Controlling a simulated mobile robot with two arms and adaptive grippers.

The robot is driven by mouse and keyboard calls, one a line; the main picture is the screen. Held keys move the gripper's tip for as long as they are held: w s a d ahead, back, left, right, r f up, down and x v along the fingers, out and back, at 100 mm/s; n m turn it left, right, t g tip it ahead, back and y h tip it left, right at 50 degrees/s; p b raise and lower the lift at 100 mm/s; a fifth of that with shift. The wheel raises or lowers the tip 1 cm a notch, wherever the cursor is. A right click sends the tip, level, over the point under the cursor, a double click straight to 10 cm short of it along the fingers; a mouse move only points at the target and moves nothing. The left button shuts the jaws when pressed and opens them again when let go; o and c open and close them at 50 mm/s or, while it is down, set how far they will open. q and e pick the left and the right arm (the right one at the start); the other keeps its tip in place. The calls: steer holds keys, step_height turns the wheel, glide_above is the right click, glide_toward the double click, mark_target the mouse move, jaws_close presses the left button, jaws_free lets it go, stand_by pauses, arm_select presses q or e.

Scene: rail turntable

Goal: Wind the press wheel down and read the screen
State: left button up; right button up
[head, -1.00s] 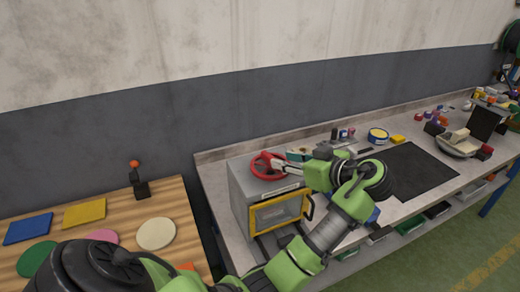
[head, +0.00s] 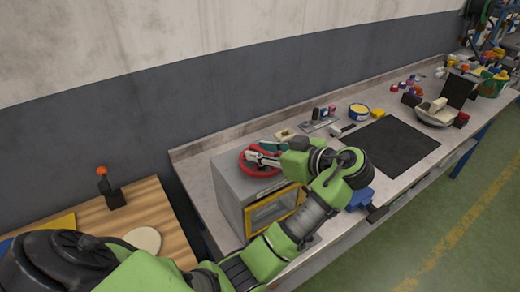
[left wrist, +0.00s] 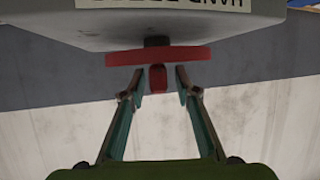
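The press is a grey box (head: 232,193) with a yellow-framed front window (head: 273,209), standing on the workbench. Its red wheel (head: 247,168) lies flat on top. My left gripper (head: 257,156) reaches over the wheel from the right. In the left wrist view the wheel (left wrist: 190,55) shows edge-on, upside down, with a red knob (left wrist: 158,79) standing out from it. The open fingertips (left wrist: 159,77) are on either side of the knob, with a gap on each side. No lit screen or reading is visible. My right gripper is not in view.
A dark mat (head: 392,146) lies on the bench right of the press. Behind are a blue-yellow tin (head: 359,112) and small parts. A bowl (head: 434,117) and dark upright panel (head: 459,91) stand farther right. A wooden table (head: 150,205) with a black-and-orange lever (head: 112,190) is left.

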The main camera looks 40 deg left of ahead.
arm_select(q)
jaws_close()
steer(key=shift+m+t, duration=0.3)
steer(key=shift+t, duration=0.1)
